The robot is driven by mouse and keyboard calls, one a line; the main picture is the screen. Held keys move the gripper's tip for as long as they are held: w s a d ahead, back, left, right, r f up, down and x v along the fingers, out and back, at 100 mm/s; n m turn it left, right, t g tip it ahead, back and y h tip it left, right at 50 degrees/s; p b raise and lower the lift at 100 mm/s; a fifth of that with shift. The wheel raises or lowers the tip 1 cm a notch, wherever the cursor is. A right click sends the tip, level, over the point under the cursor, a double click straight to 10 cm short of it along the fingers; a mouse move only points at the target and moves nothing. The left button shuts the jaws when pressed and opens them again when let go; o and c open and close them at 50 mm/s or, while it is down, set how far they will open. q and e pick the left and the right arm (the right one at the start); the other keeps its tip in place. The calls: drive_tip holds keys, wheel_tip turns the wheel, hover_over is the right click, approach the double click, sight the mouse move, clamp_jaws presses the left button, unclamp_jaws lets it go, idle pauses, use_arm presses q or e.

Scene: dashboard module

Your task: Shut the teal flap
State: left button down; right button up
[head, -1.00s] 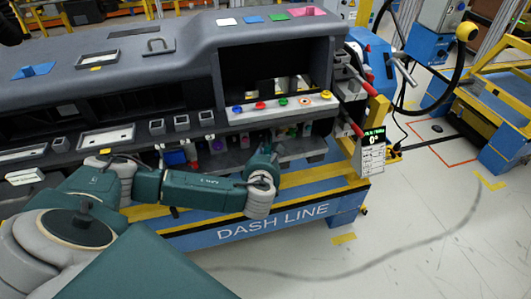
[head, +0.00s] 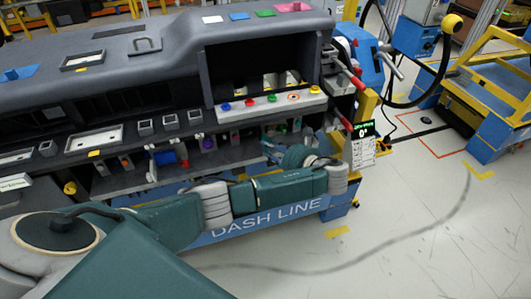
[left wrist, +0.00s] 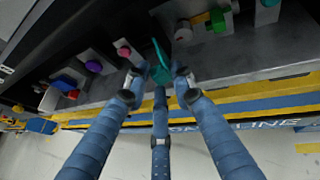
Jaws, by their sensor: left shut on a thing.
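The teal flap (left wrist: 161,62) shows in the left wrist view as a thin upright teal piece between my fingertips. My left gripper (left wrist: 157,82), with blue ribbed fingers, is closed around its lower part. In the head view my left gripper (head: 275,150) reaches under the dashboard's front lip, and its wrist hides much of that spot. There I cannot separate the flap from the teal arm. My right gripper is in neither view.
A purple knob (left wrist: 93,66), a pink knob (left wrist: 124,52) and a green block (left wrist: 217,20) sit close beside the fingers. The button strip (head: 272,103) is above. A yellow and blue rail runs below. The floor (head: 400,230) at right is clear.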

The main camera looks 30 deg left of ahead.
use_arm(q)
drive_tip(key=shift+w+d+r+n+g+y+b, duration=0.1)
drive_tip(key=shift+w+n+g+y+b, duration=0.2)
drive_tip(key=shift+n+g+b, duration=0.5)
drive_tip(key=shift+w+d+r+n+g+y+b, duration=0.1)
drive_tip(key=shift+w+n+g+b, duration=0.3)
drive_tip(key=shift+b, duration=0.8)
drive_tip(key=shift+w+d+n+g+y+b, duration=0.1)
drive_tip(key=shift+w+n+g+y+b, duration=0.1)
drive_tip(key=shift+w+n+g+b, duration=0.45)
drive_tip(key=shift+s+b, duration=0.25)
drive_tip(key=shift+b, duration=0.1)
drive_tip(key=c, duration=1.6)
unclamp_jaws()
drive_tip(key=shift+c, duration=0.2)
